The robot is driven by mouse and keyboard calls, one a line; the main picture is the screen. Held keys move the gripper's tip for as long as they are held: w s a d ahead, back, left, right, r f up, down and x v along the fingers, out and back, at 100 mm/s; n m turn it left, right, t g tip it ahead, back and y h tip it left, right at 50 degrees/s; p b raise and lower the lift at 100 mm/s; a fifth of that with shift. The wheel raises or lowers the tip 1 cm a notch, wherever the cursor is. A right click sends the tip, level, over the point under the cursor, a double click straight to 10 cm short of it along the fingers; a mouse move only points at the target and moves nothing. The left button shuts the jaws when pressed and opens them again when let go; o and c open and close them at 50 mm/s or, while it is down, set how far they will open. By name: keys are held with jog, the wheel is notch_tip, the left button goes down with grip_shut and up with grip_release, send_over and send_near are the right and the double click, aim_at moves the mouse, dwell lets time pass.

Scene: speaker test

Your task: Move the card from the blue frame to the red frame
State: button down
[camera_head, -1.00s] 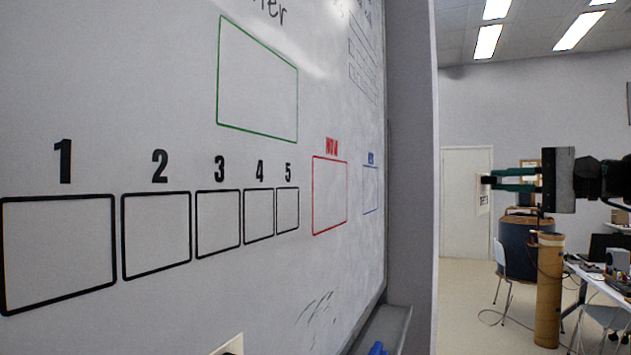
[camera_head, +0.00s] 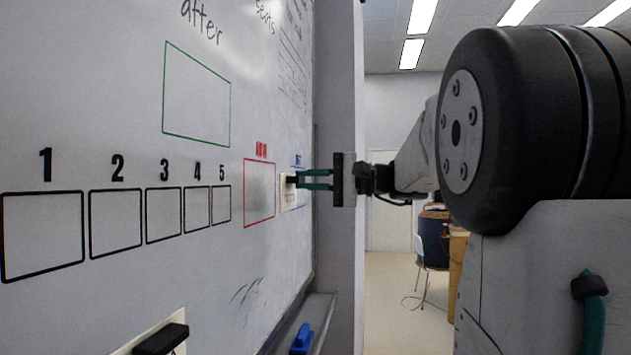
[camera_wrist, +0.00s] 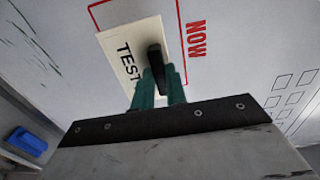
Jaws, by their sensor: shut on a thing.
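My gripper (camera_head: 294,180) is shut on the black handle of a white card (camera_head: 287,200). In the wrist view the card (camera_wrist: 118,43) reads TEST and is tilted in the picture, with the handle (camera_wrist: 156,62) between the green fingers. The red frame (camera_head: 244,195), labelled NOW, is on the whiteboard just left of the card; its outline (camera_wrist: 178,22) partly surrounds the card in the wrist view. The blue frame (camera_head: 298,167) is mostly hidden behind the card and fingers. I cannot tell if the card touches the board.
The whiteboard (camera_head: 100,150) also bears a green frame (camera_head: 231,115) and a row of numbered black frames (camera_head: 88,240). A ledge (camera_head: 318,312) below holds a blue object (camera_head: 302,338). Another black handle (camera_head: 162,339) on a pale card shows at the bottom. A chair (camera_head: 430,262) stands far behind.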

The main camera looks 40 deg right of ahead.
aim_at(286, 180)
jog(key=shift+x, duration=2.5)
jog(key=shift+w+a, duration=0.3)
jog(key=shift+w, duration=0.05)
jog(key=c, duration=0.9)
grip_release()
jog(key=shift+c, duration=0.2)
jog(key=shift+d, duration=0.1)
jog(key=shift+v, duration=3.35)
